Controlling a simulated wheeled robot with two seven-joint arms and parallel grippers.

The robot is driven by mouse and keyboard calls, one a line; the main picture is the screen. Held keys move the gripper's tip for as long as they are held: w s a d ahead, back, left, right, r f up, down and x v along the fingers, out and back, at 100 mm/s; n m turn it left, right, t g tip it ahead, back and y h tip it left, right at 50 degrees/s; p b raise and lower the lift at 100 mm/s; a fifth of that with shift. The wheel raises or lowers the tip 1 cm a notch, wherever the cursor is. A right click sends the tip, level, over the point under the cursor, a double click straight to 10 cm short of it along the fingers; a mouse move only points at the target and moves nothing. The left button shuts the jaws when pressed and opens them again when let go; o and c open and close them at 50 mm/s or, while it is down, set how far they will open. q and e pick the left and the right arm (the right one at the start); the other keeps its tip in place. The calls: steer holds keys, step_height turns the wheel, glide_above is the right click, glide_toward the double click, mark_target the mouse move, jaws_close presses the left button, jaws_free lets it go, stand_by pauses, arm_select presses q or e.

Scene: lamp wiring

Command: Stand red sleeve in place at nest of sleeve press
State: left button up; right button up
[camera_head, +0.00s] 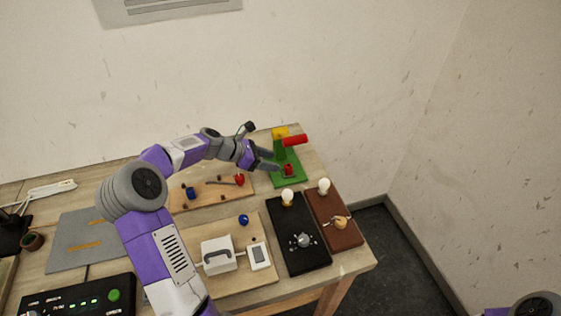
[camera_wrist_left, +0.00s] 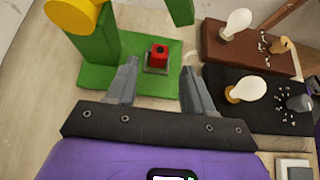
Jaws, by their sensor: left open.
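The sleeve press has a green base (camera_head: 281,178), a green upright with a yellow part (camera_head: 280,132), and a red handle (camera_head: 295,140). The red sleeve (camera_head: 288,170) stands upright on the press's base; in the left wrist view the red sleeve (camera_wrist_left: 158,53) sits at the small grey nest (camera_wrist_left: 157,70). My left gripper (camera_head: 276,161) is beside the sleeve, its fingers apart. In the left wrist view the left gripper (camera_wrist_left: 160,70) is open, and the sleeve shows beyond and between its fingertips, with no finger seen touching it. The right gripper is not in view.
A black board (camera_head: 300,255) and a brown board (camera_head: 340,232), each with a white bulb, are right of the press's front. A wooden board (camera_head: 205,197) with a blue part and a red part lies left. The wall is behind.

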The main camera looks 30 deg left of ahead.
arm_select(q)
steer(key=v, duration=0.5)
steer(key=shift+s+a+r+p, duration=0.15)
steer(key=shift+s+p, duration=0.05)
steer(key=shift+p, duration=0.2)
